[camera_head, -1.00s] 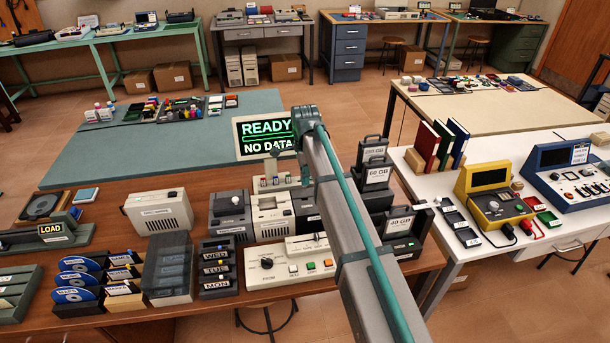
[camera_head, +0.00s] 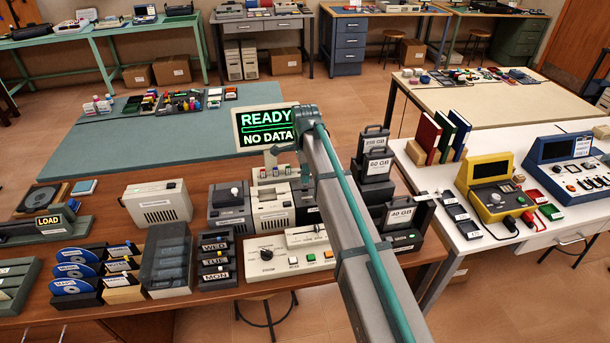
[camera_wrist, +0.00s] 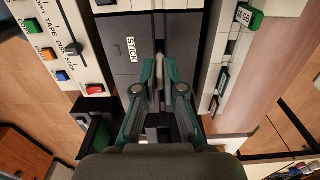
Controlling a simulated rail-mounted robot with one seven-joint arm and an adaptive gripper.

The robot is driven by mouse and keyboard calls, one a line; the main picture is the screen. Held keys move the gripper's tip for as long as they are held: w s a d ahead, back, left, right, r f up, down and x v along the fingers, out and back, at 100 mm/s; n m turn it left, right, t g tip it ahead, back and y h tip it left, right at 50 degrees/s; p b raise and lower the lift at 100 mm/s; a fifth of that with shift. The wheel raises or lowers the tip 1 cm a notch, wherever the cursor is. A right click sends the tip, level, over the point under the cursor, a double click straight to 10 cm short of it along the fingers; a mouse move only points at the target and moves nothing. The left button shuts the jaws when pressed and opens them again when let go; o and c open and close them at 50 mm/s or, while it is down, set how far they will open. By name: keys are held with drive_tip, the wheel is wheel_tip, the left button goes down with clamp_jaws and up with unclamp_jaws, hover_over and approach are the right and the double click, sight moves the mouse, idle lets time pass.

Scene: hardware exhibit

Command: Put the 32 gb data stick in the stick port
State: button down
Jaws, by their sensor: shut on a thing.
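In the wrist view my gripper (camera_wrist: 160,62) is low over a dark grey unit marked STICK (camera_wrist: 124,68). Its green fingers are closed around a pale, rounded, knob-like piece (camera_wrist: 160,74) on or just above that unit; whether it is attached cannot be told. A dark recess runs beside it, mostly hidden by the fingers. A green data stick (camera_wrist: 249,17) with a white label stands in the pale rack at right; its label is too small to read surely. In the head view my arm hides the gripper and most of the STICK unit.
A control panel (camera_head: 290,262) with dial, slider and coloured buttons lies in front of the units. A screen (camera_head: 267,127) reads READY, NO DATA. Similar units (camera_head: 230,211) stand at left and large drive cartridges (camera_head: 376,168) at right. The pale stick rack (camera_head: 273,174) stands behind.

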drive_tip(key=shift+f, duration=0.7)
idle(1.6)
drive_tip(key=shift+f+b, duration=0.35)
drive_tip(key=shift+f, duration=0.75)
drive_tip(key=c, duration=1.2)
unclamp_jaws()
drive_tip(key=shift+r+p, duration=2.2)
drive_tip(key=shift+r, duration=1.8)
